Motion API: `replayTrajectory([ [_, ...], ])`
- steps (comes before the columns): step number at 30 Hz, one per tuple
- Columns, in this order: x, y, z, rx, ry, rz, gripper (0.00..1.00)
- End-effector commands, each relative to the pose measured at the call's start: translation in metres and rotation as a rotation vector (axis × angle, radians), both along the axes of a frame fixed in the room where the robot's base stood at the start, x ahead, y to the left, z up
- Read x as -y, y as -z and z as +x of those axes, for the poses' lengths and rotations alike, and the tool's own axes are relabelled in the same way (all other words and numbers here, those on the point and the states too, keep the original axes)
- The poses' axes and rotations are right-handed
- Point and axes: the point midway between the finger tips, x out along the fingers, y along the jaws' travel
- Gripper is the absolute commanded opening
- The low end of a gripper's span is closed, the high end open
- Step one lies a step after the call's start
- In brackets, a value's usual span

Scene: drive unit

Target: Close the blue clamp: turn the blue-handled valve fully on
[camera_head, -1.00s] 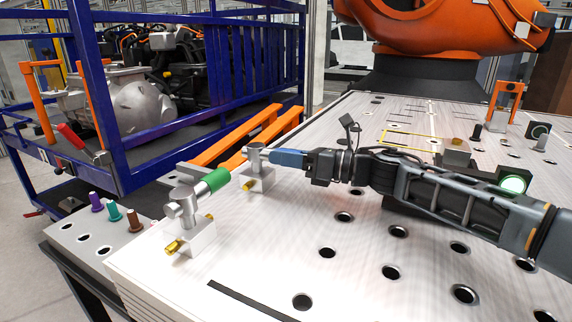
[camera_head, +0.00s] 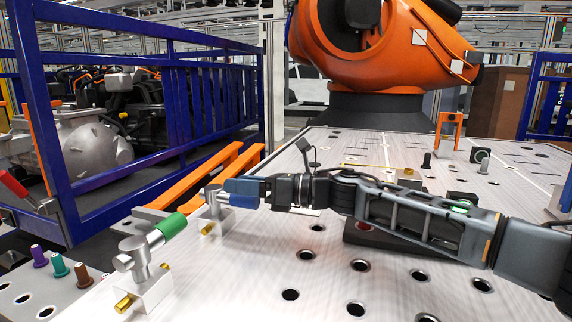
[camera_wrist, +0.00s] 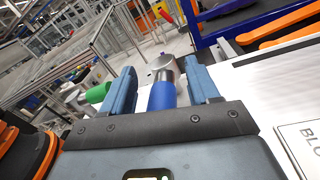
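The blue-handled clamp valve stands on a light metal block (camera_head: 216,226) on the perforated table. Its silver body (camera_head: 213,201) shows in the head view, where my fingers hide most of the handle. In the wrist view its blue handle (camera_wrist: 162,97) points toward my gripper, with the round silver head (camera_wrist: 162,67) beyond. My gripper (camera_head: 242,191), also in the wrist view (camera_wrist: 161,88), has its two blue-grey fingers on either side of the handle. A gap shows on both sides, so it looks open around the handle.
A green-handled valve (camera_head: 170,226) stands nearer on the left. Coloured pegs (camera_head: 60,265) sit in a lower plate at left. Orange bars (camera_head: 215,172) and a blue cart rail (camera_head: 60,110) lie beyond the table's left edge. A large orange robot (camera_head: 385,45) stands behind.

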Motion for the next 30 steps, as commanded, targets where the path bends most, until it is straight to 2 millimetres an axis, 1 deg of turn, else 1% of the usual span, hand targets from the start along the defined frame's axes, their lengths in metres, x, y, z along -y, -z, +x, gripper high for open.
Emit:
replayTrajectory([
  [1, 0.001, -0.010, 0.000, 0.006, 0.000, -0.001, 0.60],
  [2, 0.004, -0.015, 0.000, 0.006, 0.001, -0.002, 0.60],
  [3, 0.015, -0.018, -0.002, 0.003, 0.003, -0.001, 0.60],
  [12, 0.070, -0.053, -0.019, 0.003, 0.002, 0.000, 0.60],
  [18, 0.098, -0.071, -0.027, 0.002, 0.002, -0.001, 0.60],
  [24, 0.111, -0.080, -0.031, 0.001, 0.000, -0.001, 0.60],
  [30, 0.113, -0.082, -0.032, 0.001, -0.001, -0.001, 0.60],
])
